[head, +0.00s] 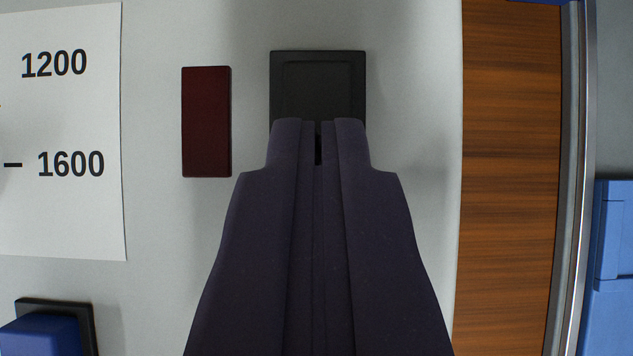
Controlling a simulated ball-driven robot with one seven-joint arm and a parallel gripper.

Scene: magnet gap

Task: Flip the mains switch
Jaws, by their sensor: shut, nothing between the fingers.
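A black square switch housing (318,84) sits on the pale grey panel at the upper middle of the head view. I take it to be the mains switch. Its upper part shows a raised frame around a dark inner face. My gripper (319,128) is shut and empty, and its fingertips overlap the housing's lower part in the picture. The fingers hide that lower part, so I cannot tell whether they touch it or which way the switch is set. A dark red rectangular block (206,122), unlit in look, is just left of the housing.
A white sheet (60,215) printed with 1200 and 1600 lies at the left. A blue block on a black base (45,340) is at the lower left. A wood strip (508,180) and a metal rail (573,200) run along the right, with a blue case (615,270) beyond.

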